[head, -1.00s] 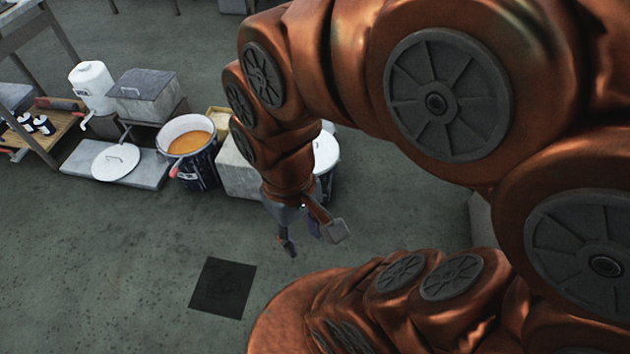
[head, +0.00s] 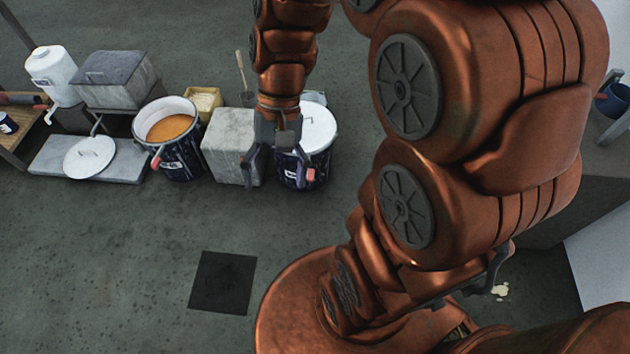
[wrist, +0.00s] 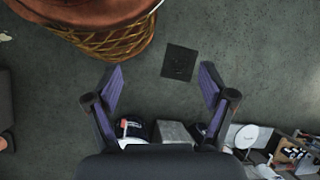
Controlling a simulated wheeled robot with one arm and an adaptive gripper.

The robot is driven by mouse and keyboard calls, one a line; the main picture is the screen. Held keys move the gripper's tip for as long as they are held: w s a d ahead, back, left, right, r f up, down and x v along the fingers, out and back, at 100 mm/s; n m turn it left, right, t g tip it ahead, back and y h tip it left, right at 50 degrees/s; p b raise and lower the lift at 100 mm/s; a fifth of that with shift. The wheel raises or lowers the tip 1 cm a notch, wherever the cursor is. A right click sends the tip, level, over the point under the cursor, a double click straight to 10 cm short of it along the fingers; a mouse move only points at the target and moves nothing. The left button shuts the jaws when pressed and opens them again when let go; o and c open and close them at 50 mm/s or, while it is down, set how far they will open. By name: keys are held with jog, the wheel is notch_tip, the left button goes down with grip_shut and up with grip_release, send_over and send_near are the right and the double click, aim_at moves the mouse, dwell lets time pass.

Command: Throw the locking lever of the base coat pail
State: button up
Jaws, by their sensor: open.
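A dark pail with a white lid (head: 318,128) stands on the floor at the centre of the head view. A pinkish-red lever (head: 311,175) shows on its front side. A second dark pail (head: 180,160) to the left is open, holds orange liquid, and has a red lever (head: 156,160) too. I cannot read which pail is base coat. My gripper (head: 276,168) is open and empty, pointing down, in front of the grey block and the lidded pail in the head view; it partly covers that pail. In the wrist view, the lidded pail (wrist: 130,128) lies beyond the open fingers.
A grey block (head: 230,145) stands between the pails. A loose white lid (head: 90,157) lies on a slab at the left. A yellowish tub (head: 203,102) is behind the block. The floor in front is clear, with a flat dark square (head: 222,283).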

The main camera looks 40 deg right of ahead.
jog(key=w+d+f+m+t+y+b, duration=0.2)
jog(key=w+d+f+m+y+b, duration=0.5)
jog(key=w+f, duration=0.55)
jog(key=w+d+f+m+t+y+b, duration=0.2)
jog(key=w+d+f+m+b, duration=0.25)
jog(key=w+f+b, duration=0.8)
jog(key=s+d+f+m+t+b, duration=0.1)
jog(key=d+f+m+t+b, duration=0.25)
jog(key=d+f, duration=0.55)
jog(key=s+d+f+m+t+y+b, duration=0.1)
jog(key=d+f+m+t+b, duration=0.4)
jog(key=f, duration=0.8)
jog(key=s+d+f+m+t+b, duration=0.1)
jog(key=d+f+t+b, duration=0.15)
jog(key=d+f, duration=0.7)
jog(key=f+b+x, duration=0.1)
jog(key=x, duration=0.8)
jog(key=shift+s+b, duration=0.2)
jog(key=shift+b, duration=0.1)
jog(key=shift+a+f, duration=0.1)
jog(key=shift+c, duration=0.2)
grip_shut()
